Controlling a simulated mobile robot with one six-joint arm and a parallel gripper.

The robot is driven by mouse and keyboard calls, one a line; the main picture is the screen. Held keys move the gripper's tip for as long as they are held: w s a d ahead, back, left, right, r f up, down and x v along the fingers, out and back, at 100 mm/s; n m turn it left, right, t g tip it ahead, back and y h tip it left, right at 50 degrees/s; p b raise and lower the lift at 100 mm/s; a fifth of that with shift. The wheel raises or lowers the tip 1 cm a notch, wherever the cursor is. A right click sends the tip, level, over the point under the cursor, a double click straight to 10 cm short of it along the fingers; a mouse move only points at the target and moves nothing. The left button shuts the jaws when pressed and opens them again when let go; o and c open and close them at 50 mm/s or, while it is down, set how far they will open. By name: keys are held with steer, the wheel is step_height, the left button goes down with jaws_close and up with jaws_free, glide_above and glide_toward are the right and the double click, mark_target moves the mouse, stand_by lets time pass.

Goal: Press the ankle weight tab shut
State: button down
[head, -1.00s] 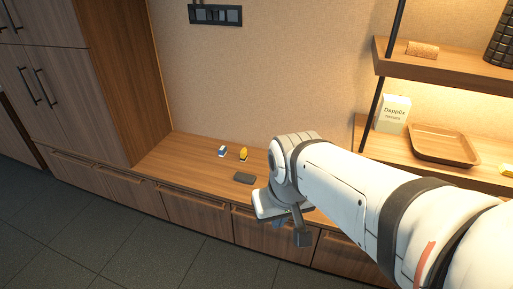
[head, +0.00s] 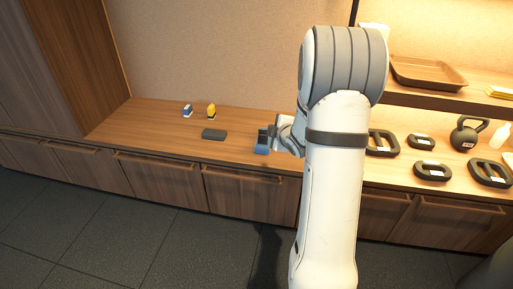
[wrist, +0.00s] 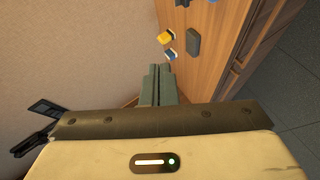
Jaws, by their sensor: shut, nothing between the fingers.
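My gripper (head: 268,138) is low over the wooden counter, right of a dark grey block (head: 214,134); its fingers are shut and empty. A blue item (head: 261,150) lies right at the fingers in the head view, partly covered by them. It may be the ankle weight; I cannot make out its tab or tell whether the fingers touch it. In the wrist view the shut grey-green fingers (wrist: 160,72) point up the picture, and the dark block (wrist: 193,42) lies beyond their tips to the right.
A small blue-and-white item (head: 187,111) and a yellow item (head: 211,111) stand near the wall. Right of my arm are black weights with handles (head: 432,171) and a kettlebell (head: 468,134). A brown tray (head: 428,75) sits on the shelf above. The counter's left part is clear.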

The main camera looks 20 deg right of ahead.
steer(key=d+f+n+t+y+b, duration=0.35)
steer(key=f+n+b, duration=0.2)
steer(key=f, duration=0.85)
steer(key=b, duration=0.3)
glide_toward(260, 136)
steer(key=w+a, duration=0.2)
steer(key=a, duration=0.1)
steer(key=shift+w+d+f+b, duration=0.15)
steer(key=shift+w+d, duration=0.2)
steer(key=shift+w, duration=0.25)
steer(key=shift+w+d+f+b, duration=0.1)
steer(key=shift+w+d, duration=0.2)
steer(key=shift+w, duration=0.3)
steer(key=shift+w+d+f+b, duration=0.15)
steer(key=shift+w+d, duration=0.2)
steer(key=shift+w, duration=0.25)
steer(key=shift+r, duration=0.15)
steer(key=shift+d, duration=0.15)
